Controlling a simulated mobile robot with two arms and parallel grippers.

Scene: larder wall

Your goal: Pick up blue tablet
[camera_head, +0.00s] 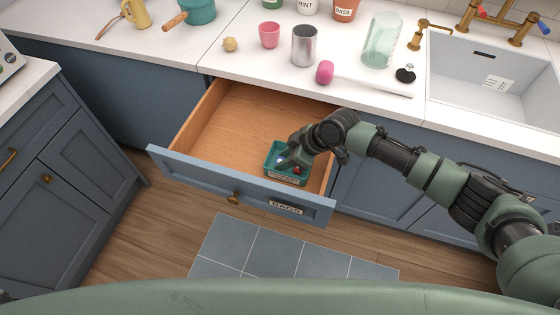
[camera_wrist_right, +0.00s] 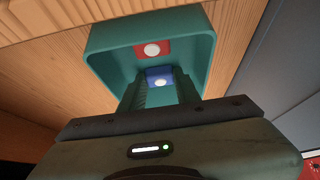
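The blue tablet (camera_wrist_right: 160,77), with a white round spot, is inside a teal tray (camera_wrist_right: 101,45) in the right wrist view. It shows as a small blue patch in the head view (camera_head: 281,160). My right gripper (camera_wrist_right: 160,80) reaches down into the tray, one finger on each side of the blue tablet. I cannot tell whether the fingers touch it. A red tablet (camera_wrist_right: 153,49) with a white spot lies behind it, at the tray's far side. My left gripper is not in view.
The tray is in the front right of an open wooden drawer (camera_head: 235,125) labelled BAGS; the rest of it is empty. The counter above holds a pink cup (camera_head: 269,35), a metal can (camera_head: 304,45), a glass jar (camera_head: 382,42) and a sink (camera_head: 485,80).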

